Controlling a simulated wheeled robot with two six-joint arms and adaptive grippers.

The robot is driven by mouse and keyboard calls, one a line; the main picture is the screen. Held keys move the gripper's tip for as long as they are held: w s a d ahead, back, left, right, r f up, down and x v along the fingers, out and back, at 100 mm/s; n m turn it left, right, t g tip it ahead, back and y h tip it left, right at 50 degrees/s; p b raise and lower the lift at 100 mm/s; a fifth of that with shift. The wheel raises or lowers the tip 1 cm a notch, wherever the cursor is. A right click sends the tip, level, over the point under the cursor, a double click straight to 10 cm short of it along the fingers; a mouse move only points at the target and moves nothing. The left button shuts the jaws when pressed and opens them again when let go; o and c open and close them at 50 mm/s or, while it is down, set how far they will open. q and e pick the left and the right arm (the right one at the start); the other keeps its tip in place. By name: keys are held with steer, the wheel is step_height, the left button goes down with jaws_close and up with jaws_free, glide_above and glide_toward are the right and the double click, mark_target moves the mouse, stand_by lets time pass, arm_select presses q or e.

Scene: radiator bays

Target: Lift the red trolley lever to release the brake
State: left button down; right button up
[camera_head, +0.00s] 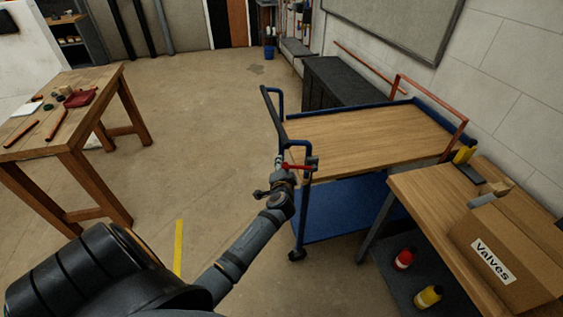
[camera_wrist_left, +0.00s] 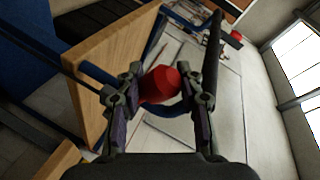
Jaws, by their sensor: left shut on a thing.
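The trolley (camera_head: 365,133) has a wooden top, a blue frame and a blue lower shelf. Its red lever (camera_head: 297,167) sticks out at the near left corner, below the blue push handle (camera_head: 270,112). My left gripper (camera_head: 287,170) is at the lever. In the left wrist view the red lever end (camera_wrist_left: 160,85) is between the two fingers of my left gripper (camera_wrist_left: 158,92), which is shut on it. The fingers hide part of the lever. My right gripper is in neither view.
A wooden bench with a cardboard box (camera_head: 510,245) marked "Valves" stands at the right, with red and yellow bottles (camera_head: 404,259) below. A wooden table (camera_head: 75,110) with tools stands at the left. The floor (camera_head: 190,120) between table and trolley is clear.

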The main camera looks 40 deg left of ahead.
arm_select(q)
steer(key=shift+w+d+r+m+p, duration=0.15)
steer(key=shift+r+m+p, duration=0.1)
steer(key=shift+r+p, duration=0.2)
steer(key=shift+w+d+r+m+p, duration=0.15)
steer(key=shift+r+m+p, duration=0.1)
steer(key=shift+r+p, duration=0.2)
steer(key=shift+a, duration=0.1)
steer(key=c, duration=0.8)
jaws_free()
steer(key=shift+f, duration=0.1)
steer(key=shift+s+d, duration=0.3)
steer(key=shift+s, duration=0.05)
steer(key=v, duration=1.1)
steer(key=shift+d+r, duration=0.15)
steer(key=shift+r, duration=0.1)
